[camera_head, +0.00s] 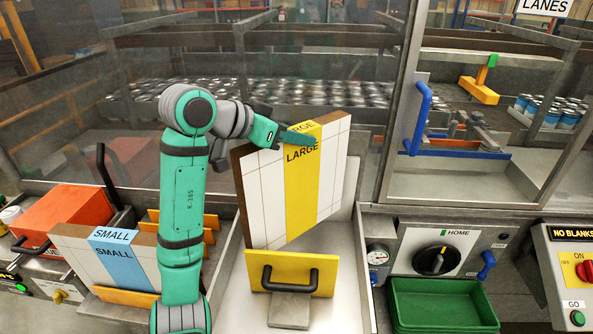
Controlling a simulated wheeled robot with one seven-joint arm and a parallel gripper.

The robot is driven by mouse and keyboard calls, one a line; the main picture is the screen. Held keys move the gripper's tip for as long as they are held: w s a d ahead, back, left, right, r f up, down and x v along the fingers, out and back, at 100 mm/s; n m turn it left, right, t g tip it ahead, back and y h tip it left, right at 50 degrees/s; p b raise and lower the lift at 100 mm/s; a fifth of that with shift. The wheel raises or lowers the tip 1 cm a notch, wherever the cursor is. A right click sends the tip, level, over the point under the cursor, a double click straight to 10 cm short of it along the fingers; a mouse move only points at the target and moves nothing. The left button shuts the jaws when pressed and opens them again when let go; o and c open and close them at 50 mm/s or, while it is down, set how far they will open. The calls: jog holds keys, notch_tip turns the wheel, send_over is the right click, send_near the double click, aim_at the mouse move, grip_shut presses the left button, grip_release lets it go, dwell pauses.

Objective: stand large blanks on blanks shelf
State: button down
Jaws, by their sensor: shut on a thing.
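A stack of large blanks (320,190), white with a yellow band marked LARGE, stands tilted in the middle of the view.
Small blanks (75,258) with a blue band stand at the left, partly behind my arm. An orange box (62,218) is beyond them. A glazed guard with a blue handle (424,112) stands behind. A green bin (440,305) and control panels are at the right.

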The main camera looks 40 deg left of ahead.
aim_at(259, 166)
jog(key=shift+f, duration=4.8)
jog(key=c, duration=1.3)
grip_release()
jog(key=shift+s+r, duration=0.1)
jog(key=shift+r, duration=0.1)
jog(key=v, duration=1.1)
jog(key=shift+s+r, duration=0.1)
jog(key=shift+s, duration=0.3)
jog(key=shift+w, duration=0.15)
